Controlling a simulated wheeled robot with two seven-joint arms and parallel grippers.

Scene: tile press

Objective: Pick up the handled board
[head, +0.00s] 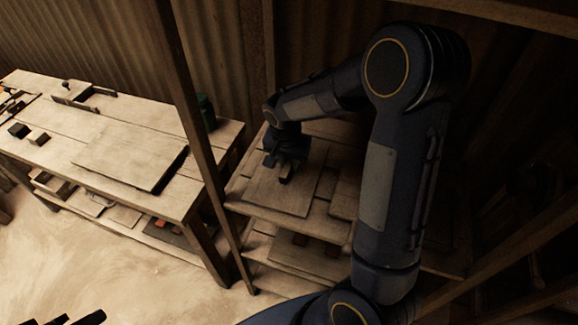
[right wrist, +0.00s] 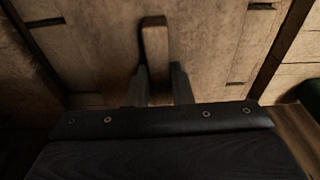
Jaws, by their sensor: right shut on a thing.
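The handled board (head: 265,197) is a flat, square wooden board on the upper level of the wooden rack. A small bar handle (head: 286,177) stands on its top. My right gripper (head: 283,168) comes down over the board and is shut on this handle. In the right wrist view the handle (right wrist: 155,45) runs between the two fingers (right wrist: 160,85), with the board's face (right wrist: 95,45) behind it. The board looks level with the shelf, and I cannot tell whether it touches it. Dark tips at the bottom left edge look like my left gripper (head: 76,319), mostly cut off.
A wooden post (head: 187,95) stands left of the rack (head: 290,222). Beyond it, a workbench (head: 60,150) bears a large flat slab (head: 125,155), small blocks and tools. A green container (head: 206,110) stands at the bench's back. Other boards (head: 344,206) lie close on the right.

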